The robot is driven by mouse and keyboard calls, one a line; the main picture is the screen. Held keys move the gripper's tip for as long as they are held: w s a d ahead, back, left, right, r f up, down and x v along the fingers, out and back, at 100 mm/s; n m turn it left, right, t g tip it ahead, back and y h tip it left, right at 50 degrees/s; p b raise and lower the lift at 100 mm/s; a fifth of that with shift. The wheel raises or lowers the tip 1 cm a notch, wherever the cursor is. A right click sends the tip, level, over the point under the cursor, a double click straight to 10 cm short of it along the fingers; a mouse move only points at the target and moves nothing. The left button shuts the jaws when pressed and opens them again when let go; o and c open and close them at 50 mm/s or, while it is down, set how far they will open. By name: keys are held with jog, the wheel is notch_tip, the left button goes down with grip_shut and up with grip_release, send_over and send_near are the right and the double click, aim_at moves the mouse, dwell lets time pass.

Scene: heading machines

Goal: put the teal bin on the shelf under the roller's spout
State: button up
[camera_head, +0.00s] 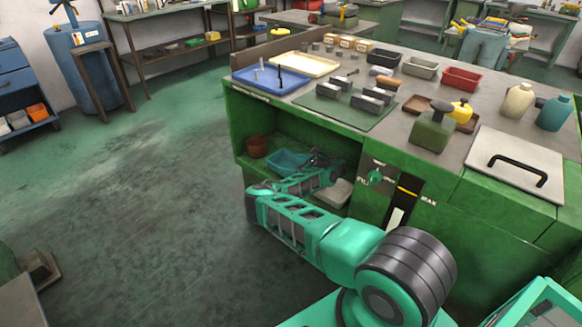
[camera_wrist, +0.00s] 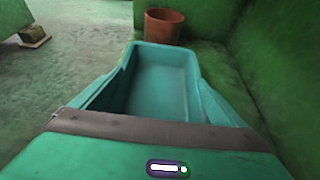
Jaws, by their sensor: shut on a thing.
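The teal bin (camera_head: 287,160) is in the low open bay of the green machine bench. My gripper (camera_head: 316,162) reaches into the bay from the right and is shut on it. In the wrist view the empty, open-topped bin (camera_wrist: 162,82) lies straight ahead, with its near end hidden by my gripper. The green shelf (camera_wrist: 207,58) is the bay's floor. I cannot tell whether the bin rests on it or hangs just above. I cannot make out the roller's spout in either view.
A brown pot (camera_head: 256,147) stands at the bay's left; in the wrist view it (camera_wrist: 163,27) is just beyond the bin. A pale grey container (camera_head: 336,193) sits right, partly behind my arm. The bay's green wall (camera_wrist: 282,75) rises at right. Floor at left is open.

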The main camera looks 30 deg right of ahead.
jog(key=shift+f, duration=0.35)
jog(key=o, duration=1)
jog(key=shift+f, duration=0.1)
jog(key=shift+s+f, duration=0.1)
jog(key=shift+f, duration=0.05)
